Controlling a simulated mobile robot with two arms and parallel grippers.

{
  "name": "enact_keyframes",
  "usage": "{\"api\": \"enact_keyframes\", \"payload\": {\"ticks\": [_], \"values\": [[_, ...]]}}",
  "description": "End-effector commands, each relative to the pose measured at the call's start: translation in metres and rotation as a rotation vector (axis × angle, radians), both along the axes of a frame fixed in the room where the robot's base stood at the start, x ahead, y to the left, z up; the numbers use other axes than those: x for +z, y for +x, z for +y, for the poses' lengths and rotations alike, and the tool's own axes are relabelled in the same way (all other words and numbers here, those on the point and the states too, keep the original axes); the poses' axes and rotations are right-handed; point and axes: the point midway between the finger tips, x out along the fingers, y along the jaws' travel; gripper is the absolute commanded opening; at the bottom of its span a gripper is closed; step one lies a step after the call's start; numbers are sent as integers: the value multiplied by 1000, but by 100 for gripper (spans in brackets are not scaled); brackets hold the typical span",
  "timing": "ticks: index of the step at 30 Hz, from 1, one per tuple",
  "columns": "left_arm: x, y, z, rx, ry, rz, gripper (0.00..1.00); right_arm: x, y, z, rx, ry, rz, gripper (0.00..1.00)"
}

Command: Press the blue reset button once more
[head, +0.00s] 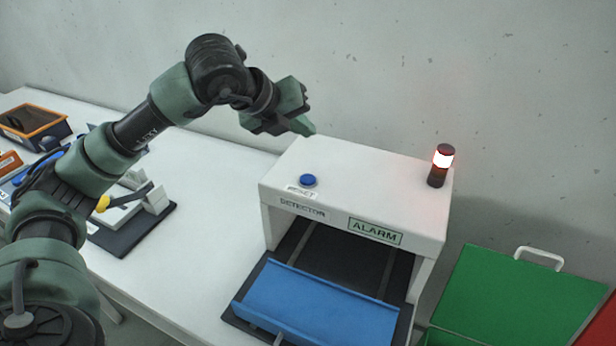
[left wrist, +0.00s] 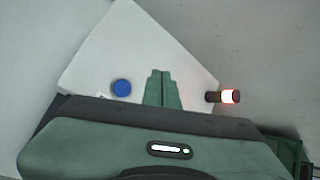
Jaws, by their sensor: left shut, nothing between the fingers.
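The blue reset button (head: 308,181) sits on top of the white detector housing (head: 345,184), above a RESET label. In the left wrist view the button (left wrist: 121,87) is left of my fingertips. My left gripper (head: 308,130) is shut and empty. It is above the back left part of the housing, up and behind the button and apart from it. Its shut fingers (left wrist: 160,88) also show in the left wrist view. The alarm lamp (head: 443,160) on the housing's right end is lit, white with a red glow. My right gripper is not in view.
A blue tray (head: 318,304) lies in the detector's opening. A green lidded bin (head: 510,298) stands at the right, with a red one (head: 597,322) beside it. A dark fixture (head: 130,225) and an orange-rimmed bin (head: 33,124) are on the white table at the left.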

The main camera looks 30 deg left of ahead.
Motion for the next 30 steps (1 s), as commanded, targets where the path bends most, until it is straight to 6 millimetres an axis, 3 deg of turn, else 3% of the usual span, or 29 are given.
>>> {"api": "enact_keyframes", "payload": {"ticks": [8, 19, 21, 30], "values": [[-16, 0, 0, -2, 0, 1, 0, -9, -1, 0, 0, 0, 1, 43], [-67, -1, 0, -2, 1, 3, 0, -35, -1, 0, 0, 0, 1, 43], [-79, 0, -1, -2, -1, 0, 0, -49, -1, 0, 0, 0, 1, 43], [-89, 0, -1, -2, -1, 0, 0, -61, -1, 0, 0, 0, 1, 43]]}}
